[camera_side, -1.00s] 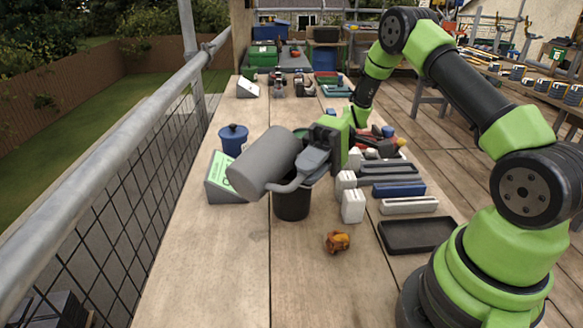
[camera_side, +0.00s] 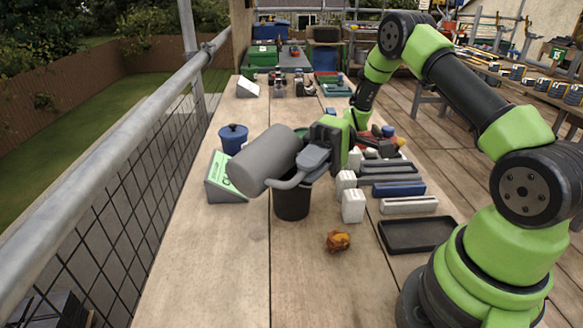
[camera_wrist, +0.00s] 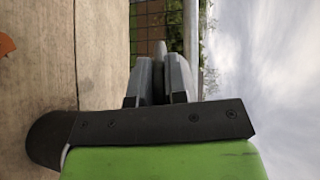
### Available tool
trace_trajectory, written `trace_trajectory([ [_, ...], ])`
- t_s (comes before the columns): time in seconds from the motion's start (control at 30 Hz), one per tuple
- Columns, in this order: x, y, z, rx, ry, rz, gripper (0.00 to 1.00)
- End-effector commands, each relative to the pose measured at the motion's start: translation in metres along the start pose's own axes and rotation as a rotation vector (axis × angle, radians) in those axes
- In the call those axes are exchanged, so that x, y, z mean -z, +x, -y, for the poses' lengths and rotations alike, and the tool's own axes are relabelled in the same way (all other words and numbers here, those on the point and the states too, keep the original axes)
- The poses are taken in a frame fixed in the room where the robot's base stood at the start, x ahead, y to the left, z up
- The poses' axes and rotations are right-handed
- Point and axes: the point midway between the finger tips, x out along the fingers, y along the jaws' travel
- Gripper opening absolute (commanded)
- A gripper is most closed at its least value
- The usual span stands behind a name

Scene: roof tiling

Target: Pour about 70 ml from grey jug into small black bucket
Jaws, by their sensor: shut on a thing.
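The grey jug (camera_side: 262,158) is held tilted on its side in the side view, above the small black bucket (camera_side: 291,204). My gripper (camera_side: 314,158) is shut on the jug's handle (camera_side: 290,182). The bucket stands upright on the bench, its rim partly hidden behind the jug and gripper. I cannot see the jug's mouth clearly, nor any stream of liquid or the level inside the bucket. In the wrist view my gripper's fingers (camera_wrist: 160,82) are close together with a grey part between them.
White blocks (camera_side: 352,205) and a black tray (camera_side: 417,235) lie to the right. A crumpled orange-brown object (camera_side: 337,241) lies in front. The front left bench is clear.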

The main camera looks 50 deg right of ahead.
Motion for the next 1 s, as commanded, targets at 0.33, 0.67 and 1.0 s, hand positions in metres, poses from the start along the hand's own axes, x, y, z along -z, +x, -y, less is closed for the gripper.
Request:
trace_trajectory([
  [0.33, 0.000, 0.021, 0.004, -0.286, -0.001, 0.003, 0.00],
  [0.67, 0.000, 0.025, 0.001, -0.432, 0.001, 0.006, 0.00],
  [1.0, 0.000, 0.025, -0.001, -0.470, 0.003, 0.004, 0.00],
])
